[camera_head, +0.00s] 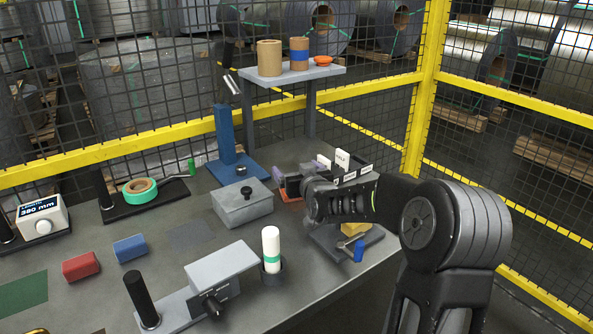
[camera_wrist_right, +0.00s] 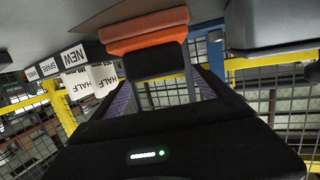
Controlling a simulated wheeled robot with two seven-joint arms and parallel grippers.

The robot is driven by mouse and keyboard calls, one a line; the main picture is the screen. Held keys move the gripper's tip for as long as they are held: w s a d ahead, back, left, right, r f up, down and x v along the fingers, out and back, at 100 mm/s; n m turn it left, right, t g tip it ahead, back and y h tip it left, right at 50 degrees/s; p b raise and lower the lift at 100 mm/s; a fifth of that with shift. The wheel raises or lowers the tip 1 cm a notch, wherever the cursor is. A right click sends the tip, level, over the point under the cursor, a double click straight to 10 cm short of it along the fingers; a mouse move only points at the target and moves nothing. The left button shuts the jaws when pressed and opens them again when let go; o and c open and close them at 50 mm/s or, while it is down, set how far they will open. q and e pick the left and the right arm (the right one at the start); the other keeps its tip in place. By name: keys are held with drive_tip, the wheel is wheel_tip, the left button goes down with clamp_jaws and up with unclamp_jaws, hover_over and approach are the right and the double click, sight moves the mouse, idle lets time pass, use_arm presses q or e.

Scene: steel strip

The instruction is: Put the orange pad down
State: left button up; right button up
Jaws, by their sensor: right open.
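My right gripper (camera_head: 288,183) is open, low over the table at the pad, with purple-faced fingers on either side of the dark block. I cannot tell whether a finger touches it. My left gripper is in neither view.
A grey lidded box (camera_head: 242,205) and a blue stand (camera_head: 228,150) are left of the gripper. White-labelled holders (camera_head: 343,160) stand behind it. A tray with a yellow block (camera_head: 353,228) lies below my right arm. A white-and-green bottle (camera_head: 271,248) stands nearer.

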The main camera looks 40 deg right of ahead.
drive_tip(key=b+v, duration=0.1)
drive_tip(key=v, duration=0.6)
drive_tip(key=shift+s+a+r, duration=0.1)
drive_tip(key=shift+s+a, duration=0.05)
drive_tip(key=shift+s, duration=0.2)
idle(0.9)
